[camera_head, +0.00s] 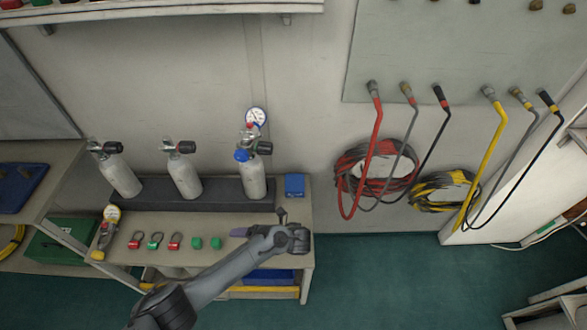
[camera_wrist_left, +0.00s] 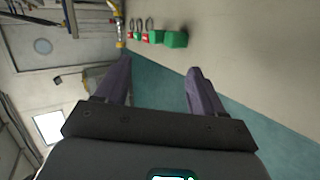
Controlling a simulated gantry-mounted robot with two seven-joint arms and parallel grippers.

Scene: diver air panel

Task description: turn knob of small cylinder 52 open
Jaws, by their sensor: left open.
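Three small grey cylinders stand in a dark rack at the back of the bench: a left one (camera_head: 122,176), a middle one (camera_head: 185,176) and a right one (camera_head: 250,178). Each has a dark knob at its valve: left (camera_head: 112,147), middle (camera_head: 186,147), right (camera_head: 263,147). The right one also has a blue collar and a gauge (camera_head: 256,117). I cannot read any number, so I cannot tell which is 52. My left gripper (camera_head: 238,232) is low over the bench front, right of the green blocks, apart from all cylinders. In the left wrist view its purple fingers (camera_wrist_left: 158,72) are open and empty.
Red and green padlocks (camera_head: 155,241) and green blocks (camera_head: 215,243) lie on the bench, with a yellow gauge tool (camera_head: 106,232) at left. A blue box (camera_head: 295,185) stands right of the rack. Red hoses (camera_head: 350,170) and yellow hoses (camera_head: 440,190) hang on the wall. A shelf overhangs above.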

